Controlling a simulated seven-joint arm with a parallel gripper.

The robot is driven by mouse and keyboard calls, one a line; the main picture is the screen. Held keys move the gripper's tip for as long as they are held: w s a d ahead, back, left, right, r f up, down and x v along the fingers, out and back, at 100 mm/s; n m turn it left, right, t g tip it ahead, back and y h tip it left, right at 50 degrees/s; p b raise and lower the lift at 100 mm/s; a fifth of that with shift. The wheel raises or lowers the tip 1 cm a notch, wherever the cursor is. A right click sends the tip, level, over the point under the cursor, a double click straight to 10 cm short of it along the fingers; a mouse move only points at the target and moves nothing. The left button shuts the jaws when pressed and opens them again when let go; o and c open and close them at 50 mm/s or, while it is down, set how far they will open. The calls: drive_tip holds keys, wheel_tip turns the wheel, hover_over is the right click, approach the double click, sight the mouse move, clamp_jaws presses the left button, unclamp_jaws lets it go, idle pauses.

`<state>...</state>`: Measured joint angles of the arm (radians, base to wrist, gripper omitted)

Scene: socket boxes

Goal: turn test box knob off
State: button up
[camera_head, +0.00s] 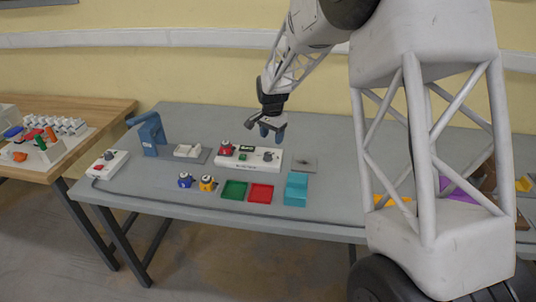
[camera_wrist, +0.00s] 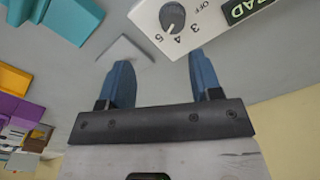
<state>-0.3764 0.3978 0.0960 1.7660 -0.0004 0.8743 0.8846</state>
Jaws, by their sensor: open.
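In the wrist view the box (camera_wrist: 207,48) shows at the top right. Its dark grey knob (camera_wrist: 172,17) is beside printed numbers 3, 4, 5 and the word OFF; its exact setting is hard to read. My gripper (camera_head: 271,132) is above the knob end of the box in the head view. In the wrist view its blue fingers (camera_wrist: 163,75) are apart and empty, clear of the knob.
A small grey plate (camera_head: 304,164) lies right of the box. Green (camera_head: 234,190) and red (camera_head: 261,193) trays and a teal block (camera_head: 296,189) are in front. A blue device (camera_head: 150,135) and another white box (camera_head: 107,164) stand left. The table's back strip is clear.

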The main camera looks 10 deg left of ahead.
sight(268, 153)
drive_tip(key=shift+w+a+f, duration=0.5)
drive_tip(key=shift+a+f, duration=0.35)
drive_tip(key=shift+f, duration=0.1)
drive_tip(key=shift+f, duration=3.8)
drive_tip(key=c, duration=0.9)
drive_tip(key=shift+c, duration=0.2)
